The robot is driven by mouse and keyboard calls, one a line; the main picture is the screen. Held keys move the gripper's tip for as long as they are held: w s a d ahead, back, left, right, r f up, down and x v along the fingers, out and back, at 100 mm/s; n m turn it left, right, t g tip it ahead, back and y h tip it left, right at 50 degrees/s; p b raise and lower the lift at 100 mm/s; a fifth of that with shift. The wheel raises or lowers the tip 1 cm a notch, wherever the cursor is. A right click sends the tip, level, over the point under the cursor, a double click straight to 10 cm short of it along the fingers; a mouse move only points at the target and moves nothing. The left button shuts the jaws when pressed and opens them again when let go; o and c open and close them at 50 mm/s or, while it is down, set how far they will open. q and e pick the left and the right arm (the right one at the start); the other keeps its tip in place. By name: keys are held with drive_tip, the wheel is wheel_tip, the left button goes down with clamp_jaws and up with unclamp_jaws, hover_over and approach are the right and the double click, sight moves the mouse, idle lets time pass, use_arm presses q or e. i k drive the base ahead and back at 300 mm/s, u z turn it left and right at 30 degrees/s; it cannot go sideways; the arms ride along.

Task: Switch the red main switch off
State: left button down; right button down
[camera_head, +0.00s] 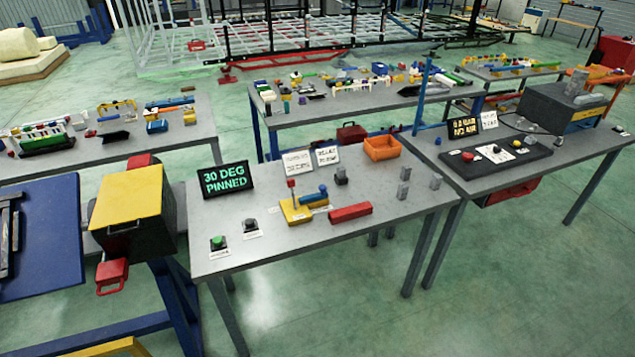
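I cannot tell for certain which red part is the main switch. A red piece with a handle-like loop (112,275) hangs at the front of a dark box with a yellow lid (128,195), left of the middle table. On the middle table, a yellow block (296,211) carries an upright red-tipped lever and a blue handle, with a red bar (350,212) beside it. A small red button (467,157) sits on a black panel (495,158) on the right table. Neither of my grippers is in view.
The middle table (290,245) also holds a display reading "30 DEG PINNED" (227,179), a green button (218,243), a black button (250,226) and an orange bin (382,147). A blue panel (45,240) stands at left. The green floor (340,300) in front is clear.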

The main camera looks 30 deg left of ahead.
sight(291, 184)
drive_tip(key=i, duration=1.3)
drive_tip(key=u, duration=2.15)
